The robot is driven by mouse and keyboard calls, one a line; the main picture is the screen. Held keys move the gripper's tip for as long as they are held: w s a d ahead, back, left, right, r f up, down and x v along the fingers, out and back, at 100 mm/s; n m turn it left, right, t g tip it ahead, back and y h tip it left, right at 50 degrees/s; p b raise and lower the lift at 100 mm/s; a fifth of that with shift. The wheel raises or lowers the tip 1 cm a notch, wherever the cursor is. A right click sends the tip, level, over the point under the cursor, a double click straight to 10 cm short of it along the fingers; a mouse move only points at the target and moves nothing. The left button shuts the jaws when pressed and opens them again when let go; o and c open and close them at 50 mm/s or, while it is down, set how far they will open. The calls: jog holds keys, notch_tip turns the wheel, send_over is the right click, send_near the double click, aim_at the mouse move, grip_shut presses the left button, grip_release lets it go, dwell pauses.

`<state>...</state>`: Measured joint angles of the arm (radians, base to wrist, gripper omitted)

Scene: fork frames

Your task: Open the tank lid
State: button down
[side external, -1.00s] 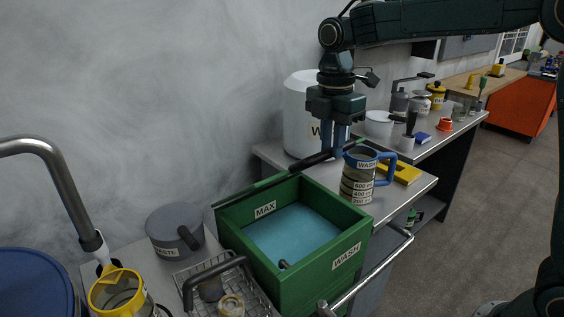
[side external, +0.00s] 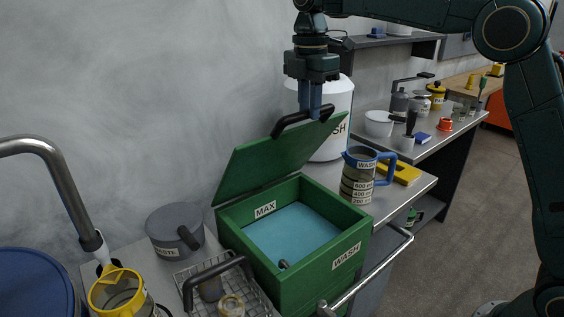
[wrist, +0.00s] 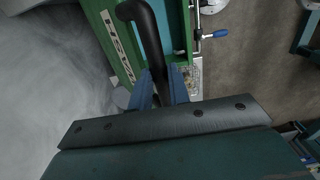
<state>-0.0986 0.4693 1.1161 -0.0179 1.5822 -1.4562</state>
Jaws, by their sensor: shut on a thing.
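The green WASH tank (side external: 322,253) stands on the counter, with blue liquid visible inside. Its green lid (side external: 265,157) is raised steeply along the tank's back edge on the wall side, leaning over the back. The black lid handle (side external: 284,124) is at the lid's upper edge. My gripper (side external: 310,110) is above the tank's back side with its blue fingers shut on the handle. In the wrist view the handle (wrist: 147,32) runs down between the blue fingers (wrist: 159,92), with the green tank beyond it. The fingertips' contact is partly hidden.
A blue-handled measuring jug (side external: 358,178) stands right of the tank, with a white WASH drum (side external: 333,105) behind. A grey pot (side external: 172,236) and a wire basket (side external: 240,290) are at the left. A metal rail (side external: 372,275) runs along the front.

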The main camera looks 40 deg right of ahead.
jog(key=shift+w+r, duration=0.25)
jog(key=shift+w, duration=0.5)
jog(key=shift+w+r, duration=0.2)
jog(key=shift+w, duration=0.5)
jog(key=c, duration=1.5)
grip_release()
jog(key=shift+o, duration=0.9)
jog(key=shift+r, duration=0.1)
jog(key=shift+s, duration=0.3)
